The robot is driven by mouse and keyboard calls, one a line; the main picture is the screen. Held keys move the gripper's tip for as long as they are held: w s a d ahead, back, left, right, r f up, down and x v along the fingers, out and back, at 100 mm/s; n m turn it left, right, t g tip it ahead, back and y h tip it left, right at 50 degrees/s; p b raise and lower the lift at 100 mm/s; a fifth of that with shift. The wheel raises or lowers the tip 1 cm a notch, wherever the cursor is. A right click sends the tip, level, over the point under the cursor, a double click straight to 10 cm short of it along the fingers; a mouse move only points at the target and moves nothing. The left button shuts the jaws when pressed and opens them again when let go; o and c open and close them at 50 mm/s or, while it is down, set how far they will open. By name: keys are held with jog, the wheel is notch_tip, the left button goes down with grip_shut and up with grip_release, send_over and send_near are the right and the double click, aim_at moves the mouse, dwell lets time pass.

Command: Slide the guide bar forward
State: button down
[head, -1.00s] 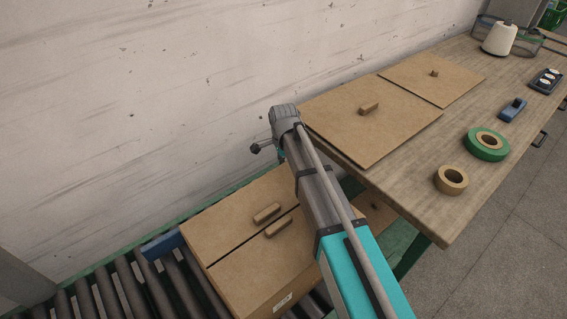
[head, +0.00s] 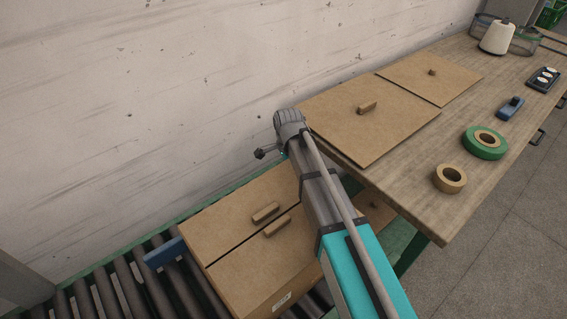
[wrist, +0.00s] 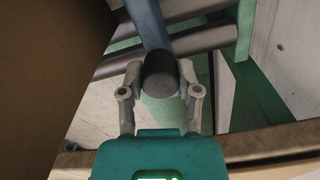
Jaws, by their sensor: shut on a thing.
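The guide bar (head: 165,252) is blue. In the head view its left end shows over the rollers at the left side of the carton, and the carton hides the rest. In the wrist view the blue bar (wrist: 147,25) runs down to a dark round knob (wrist: 160,74). My gripper (wrist: 160,84) has a finger on each side of this knob and is shut on it. In the head view the fingers are hidden behind my arm and the carton.
The carton (head: 215,225) with closed flaps stands on the roller conveyor (head: 105,290), close beside my gripper. A wall runs behind. The wooden table (head: 405,200) at right holds cardboard sheets, tape rolls (head: 450,179) and a thread cone (head: 497,37).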

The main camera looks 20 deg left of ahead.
jog(key=shift+c, duration=1.5)
grip_release()
jog(key=shift+w+a, duration=0.1)
jog(key=shift+a, duration=0.05)
jog(key=w+a+r+p, duration=0.1)
jog(key=a+r+p, duration=0.2)
jog(key=r+p, duration=1)
jog(key=shift+w+r+p, duration=0.35)
jog(key=shift+r+p, duration=0.05)
jog(key=shift+a, duration=0.1)
